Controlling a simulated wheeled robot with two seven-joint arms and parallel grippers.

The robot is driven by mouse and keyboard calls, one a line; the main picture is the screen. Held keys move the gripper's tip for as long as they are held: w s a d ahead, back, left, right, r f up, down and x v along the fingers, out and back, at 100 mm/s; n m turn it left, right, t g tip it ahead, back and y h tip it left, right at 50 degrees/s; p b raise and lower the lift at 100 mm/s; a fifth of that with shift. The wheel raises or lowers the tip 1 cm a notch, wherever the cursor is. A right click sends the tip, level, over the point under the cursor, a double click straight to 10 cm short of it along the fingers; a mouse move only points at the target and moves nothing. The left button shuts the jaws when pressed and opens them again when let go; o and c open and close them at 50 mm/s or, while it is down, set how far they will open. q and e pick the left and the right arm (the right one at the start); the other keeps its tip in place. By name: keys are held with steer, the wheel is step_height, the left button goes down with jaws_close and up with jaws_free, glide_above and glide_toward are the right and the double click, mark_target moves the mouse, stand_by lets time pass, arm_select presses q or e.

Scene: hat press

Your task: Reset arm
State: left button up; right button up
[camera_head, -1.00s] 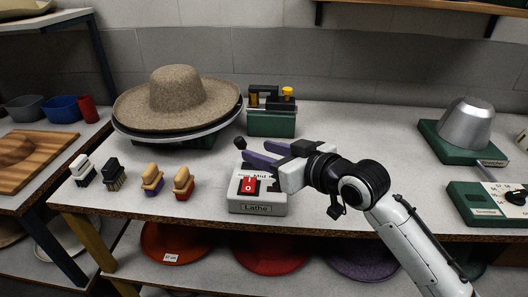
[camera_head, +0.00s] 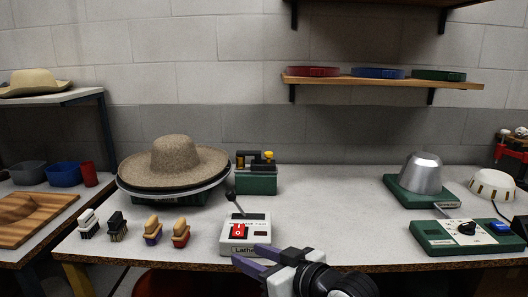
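My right gripper (camera_head: 262,259) shows at the bottom centre of the head view, with its two purple fingers spread apart and nothing between them. It is at the front edge of the workbench, in front of the white Lathe switch box (camera_head: 245,233). The box has a red switch (camera_head: 239,231) and a black lever (camera_head: 233,202) that leans to the left. A brown felt hat (camera_head: 174,161) rests on a round lathe plate (camera_head: 130,189) behind the box. My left gripper is out of view.
Several brushes (camera_head: 152,231) stand left of the box. A green tool holder (camera_head: 256,180) stands behind it. A metal hat form (camera_head: 421,174) and a green control panel (camera_head: 466,237) are at the right. The bench top (camera_head: 330,205) between is clear. A shelf (camera_head: 380,82) hangs above.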

steer(key=s+d+f+m+h, duration=0.1)
steer(key=s+d+f, duration=0.25)
steer(key=f, duration=0.35)
steer(key=s+d+f+m+h, duration=0.2)
steer(key=s+d+f, duration=0.1)
steer(key=s+f, duration=0.3)
steer(key=s+d+f+m+h, duration=0.1)
steer(key=s+d+f, duration=0.2)
steer(key=f, duration=0.6)
steer(key=s+d+f+h, duration=0.1)
steer(key=s+d+f, duration=0.2)
steer(key=s, duration=0.2)
steer(key=s+d+f+m+g+h, duration=0.1)
steer(key=s+d+f, duration=0.2)
steer(key=s, duration=0.3)
steer(key=s+d+f+g+h, duration=0.1)
steer(key=s+d+f, duration=0.2)
steer(key=s, duration=0.3)
steer(key=shift+d+f, duration=0.3)
steer(key=shift+f, duration=0.55)
